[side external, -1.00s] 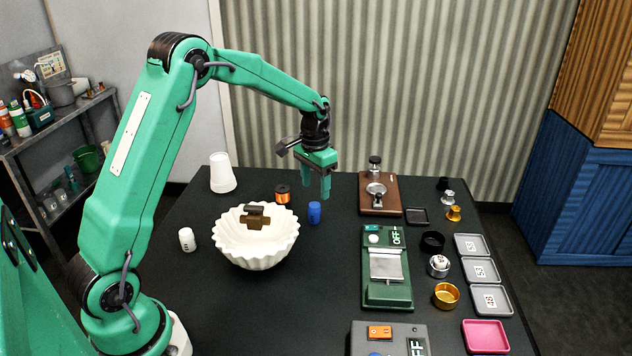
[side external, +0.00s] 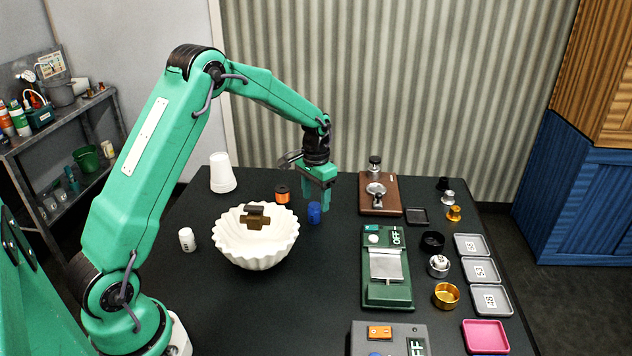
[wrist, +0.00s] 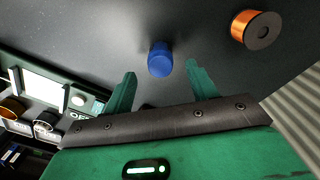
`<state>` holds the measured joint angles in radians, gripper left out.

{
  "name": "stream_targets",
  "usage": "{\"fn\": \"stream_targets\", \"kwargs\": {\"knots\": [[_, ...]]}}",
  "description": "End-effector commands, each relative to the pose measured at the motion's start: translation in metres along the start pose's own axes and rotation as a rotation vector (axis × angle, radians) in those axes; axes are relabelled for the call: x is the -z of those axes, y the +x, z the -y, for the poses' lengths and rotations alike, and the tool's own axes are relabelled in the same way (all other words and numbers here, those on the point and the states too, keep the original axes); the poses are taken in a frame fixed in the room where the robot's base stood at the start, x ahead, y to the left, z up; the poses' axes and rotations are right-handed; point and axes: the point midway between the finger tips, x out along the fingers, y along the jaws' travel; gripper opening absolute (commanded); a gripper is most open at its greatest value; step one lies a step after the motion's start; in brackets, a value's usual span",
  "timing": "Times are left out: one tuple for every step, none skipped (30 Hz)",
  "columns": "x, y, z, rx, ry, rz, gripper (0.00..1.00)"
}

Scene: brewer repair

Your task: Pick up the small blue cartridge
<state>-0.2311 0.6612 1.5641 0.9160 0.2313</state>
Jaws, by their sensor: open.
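The small blue cartridge (side external: 314,213) stands upright on the black table, to the right of the white fluted bowl. My gripper (side external: 315,204) is open and empty, pointing down just above and around the cartridge's place in the side view. One finger partly overlaps the cartridge in the side view.
An orange and black spool (side external: 282,193) stands close behind the cartridge. The white fluted bowl (side external: 256,255) holds a brown valve-like part (side external: 255,220). A green scale (side external: 388,293) and a brown board with a metal device (side external: 379,208) stand to the right. Bare table lies in front of the cartridge.

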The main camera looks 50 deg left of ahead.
Motion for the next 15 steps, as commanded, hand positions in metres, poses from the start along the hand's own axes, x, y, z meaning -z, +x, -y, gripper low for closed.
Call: {"fn": "stream_targets", "kwargs": {"knots": [[0.000,0.003,0.000,0.000,0.000,0.001,0.58],[0.000,0.004,0.000,0.000,0.000,0.001,0.58],[-0.001,0.007,0.000,0.000,0.000,0.001,0.58],[-0.001,0.010,0.000,0.000,0.000,0.002,0.58],[-0.001,0.013,0.001,-0.001,0.000,0.003,0.58],[-0.001,0.018,0.001,-0.001,0.000,0.003,0.58],[-0.001,0.021,0.001,-0.001,0.000,0.003,0.58],[-0.002,0.025,0.001,-0.001,0.000,0.003,0.58],[-0.002,0.030,0.001,-0.001,0.000,0.003,0.58],[-0.002,0.033,0.001,-0.001,0.000,0.003,0.58],[-0.002,0.037,0.001,-0.001,0.000,0.003,0.58],[-0.002,0.041,0.001,-0.001,0.000,0.003,0.58],[-0.002,0.043,0.001,-0.001,0.000,0.003,0.58],[-0.002,0.045,0.001,-0.001,0.000,0.002,0.58],[-0.002,0.048,0.001,0.000,0.000,0.001,0.58]]}}
